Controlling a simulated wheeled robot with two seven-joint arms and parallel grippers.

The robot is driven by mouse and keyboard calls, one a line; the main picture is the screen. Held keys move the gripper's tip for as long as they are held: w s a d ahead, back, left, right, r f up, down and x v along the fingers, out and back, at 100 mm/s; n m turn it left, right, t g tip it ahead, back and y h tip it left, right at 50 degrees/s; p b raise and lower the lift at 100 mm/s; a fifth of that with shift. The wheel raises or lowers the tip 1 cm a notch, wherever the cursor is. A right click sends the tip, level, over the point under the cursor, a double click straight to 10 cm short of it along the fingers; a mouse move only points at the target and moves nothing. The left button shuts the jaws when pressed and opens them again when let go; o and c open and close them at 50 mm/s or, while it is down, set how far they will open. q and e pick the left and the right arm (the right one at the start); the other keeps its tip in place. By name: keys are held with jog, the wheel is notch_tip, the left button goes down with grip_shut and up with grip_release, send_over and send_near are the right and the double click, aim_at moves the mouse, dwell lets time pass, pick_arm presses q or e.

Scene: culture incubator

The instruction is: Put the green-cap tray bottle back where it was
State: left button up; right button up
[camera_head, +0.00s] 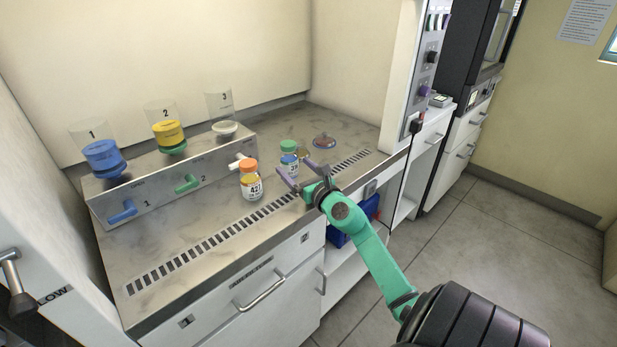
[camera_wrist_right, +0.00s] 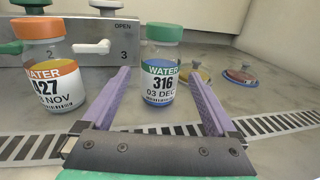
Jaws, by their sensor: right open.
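The green-cap bottle (camera_head: 289,157) stands upright on the metal worktop, left of the two small dishes. In the right wrist view the green-cap bottle (camera_wrist_right: 160,70) reads "WATER 316 03 DEC" and stands ahead of the fingers, in the gap between them. My right gripper (camera_head: 304,178) is open and empty, just in front of the bottle; its purple fingers also show in the right wrist view (camera_wrist_right: 165,100). The fingers point toward the bottle without gripping it. My left gripper is in neither view.
An orange-cap bottle (camera_head: 250,180) stands close on the left. Behind is a valve manifold (camera_head: 160,190) with numbered funnels and coloured handles. Two dishes, one amber (camera_wrist_right: 196,75) and one reddish (camera_head: 324,141), lie to the right. A slotted vent (camera_head: 215,238) runs along the worktop front.

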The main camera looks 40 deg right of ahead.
jog(key=v, duration=0.8)
jog(key=shift+b, duration=0.35)
